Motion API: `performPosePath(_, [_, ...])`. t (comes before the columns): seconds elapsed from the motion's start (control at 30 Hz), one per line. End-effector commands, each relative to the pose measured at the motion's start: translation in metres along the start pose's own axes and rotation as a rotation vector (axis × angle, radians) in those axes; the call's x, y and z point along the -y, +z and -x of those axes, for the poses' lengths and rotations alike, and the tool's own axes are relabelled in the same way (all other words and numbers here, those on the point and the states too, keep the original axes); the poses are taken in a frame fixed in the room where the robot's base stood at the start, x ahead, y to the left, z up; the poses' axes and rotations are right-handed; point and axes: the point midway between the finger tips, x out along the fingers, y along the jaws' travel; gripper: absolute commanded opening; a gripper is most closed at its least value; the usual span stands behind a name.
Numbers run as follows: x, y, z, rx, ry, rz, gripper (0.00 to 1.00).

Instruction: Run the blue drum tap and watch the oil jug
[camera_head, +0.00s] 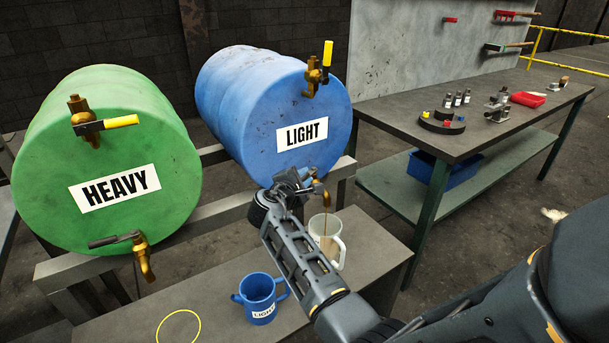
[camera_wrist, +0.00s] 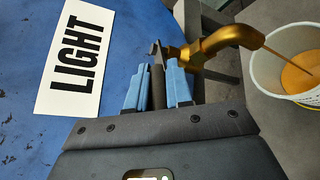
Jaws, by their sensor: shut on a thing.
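The blue drum (camera_head: 240,110), labelled LIGHT, lies on its side on a rack. Its lower brass tap (camera_head: 318,189) shows closer in the wrist view (camera_wrist: 212,46). My gripper (camera_head: 288,182) is at this tap, and its blue fingers (camera_wrist: 157,88) are shut on the dark tap handle (camera_wrist: 157,92). A thin amber oil stream (camera_head: 327,206) runs from the spout into a pale jug (camera_head: 327,238) standing upright below. In the wrist view the jug (camera_wrist: 263,72) holds amber oil (camera_wrist: 300,75); the picture edge cuts it off, so its full level is unclear.
A blue LIGHT mug (camera_head: 260,299) and a yellow ring (camera_head: 178,325) are on the low bench (camera_head: 225,272), left of the jug. A workbench (camera_head: 410,105) with small parts stands right.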

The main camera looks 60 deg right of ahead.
Motion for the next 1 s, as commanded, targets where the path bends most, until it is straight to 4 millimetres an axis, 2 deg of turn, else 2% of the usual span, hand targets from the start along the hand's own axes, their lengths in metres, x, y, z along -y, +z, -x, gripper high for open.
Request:
performPosePath(0.03, [-0.005,0.001,0.001,-0.003,0.010,-0.003,0.00])
performPosePath(0.27, [-0.005,0.001,0.001,-0.003,0.010,-0.004,0.00])
performPosePath(0.3, [-0.005,0.001,0.001,-0.002,0.010,-0.004,0.21])
performPosePath(0.53, [-0.003,0.001,0.001,-0.002,0.007,-0.003,0.43])
performPosePath(0.83, [-0.001,0.000,0.003,-0.002,0.004,-0.001,0.43])
performPosePath(1.0, [-0.001,-0.001,0.025,-0.005,0.006,0.000,0.43])
